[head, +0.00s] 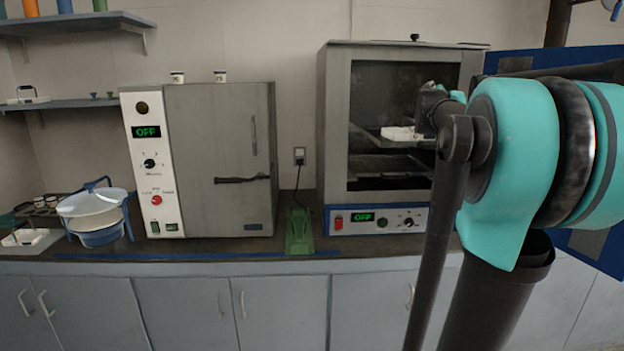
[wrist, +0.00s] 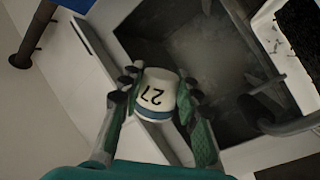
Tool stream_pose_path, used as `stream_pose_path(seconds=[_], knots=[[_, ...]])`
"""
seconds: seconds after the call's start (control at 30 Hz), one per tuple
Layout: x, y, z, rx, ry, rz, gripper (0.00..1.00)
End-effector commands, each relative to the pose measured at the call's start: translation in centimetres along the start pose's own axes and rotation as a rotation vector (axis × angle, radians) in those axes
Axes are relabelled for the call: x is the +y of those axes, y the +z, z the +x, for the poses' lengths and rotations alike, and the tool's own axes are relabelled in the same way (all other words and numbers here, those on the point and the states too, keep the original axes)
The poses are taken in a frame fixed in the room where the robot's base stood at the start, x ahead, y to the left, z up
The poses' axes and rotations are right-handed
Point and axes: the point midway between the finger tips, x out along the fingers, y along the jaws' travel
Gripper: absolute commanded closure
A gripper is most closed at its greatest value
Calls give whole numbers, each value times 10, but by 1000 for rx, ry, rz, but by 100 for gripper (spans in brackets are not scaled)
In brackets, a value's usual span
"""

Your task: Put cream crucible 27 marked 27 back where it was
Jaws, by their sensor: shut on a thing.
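Cream crucible 27 (wrist: 156,95), a small cup with a dark blue band and the number 27, is between the fingers of my gripper (wrist: 158,98) in the wrist view. The number appears upside down there. The fingers are shut on its sides. In the head view my gripper (head: 432,104) is at the right-hand oven (head: 335,120), in front of its dark chamber. I cannot make out the crucible in the head view, where my arm covers the right side of the oven.
A white tray (head: 398,133) sits at the oven chamber; a white tray with dark contents (wrist: 262,25) shows in the wrist view. Two small cups (head: 177,77) (head: 220,76) stand on the closed left oven (head: 220,150). A green object (head: 299,232) stands between the ovens.

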Motion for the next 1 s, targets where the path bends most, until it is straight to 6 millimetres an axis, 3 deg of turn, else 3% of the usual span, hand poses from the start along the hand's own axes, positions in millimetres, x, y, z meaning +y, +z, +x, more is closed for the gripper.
stream_pose_path(seconds=[1.0], knots=[[-17,2,-7,-118,-63,296,100]])
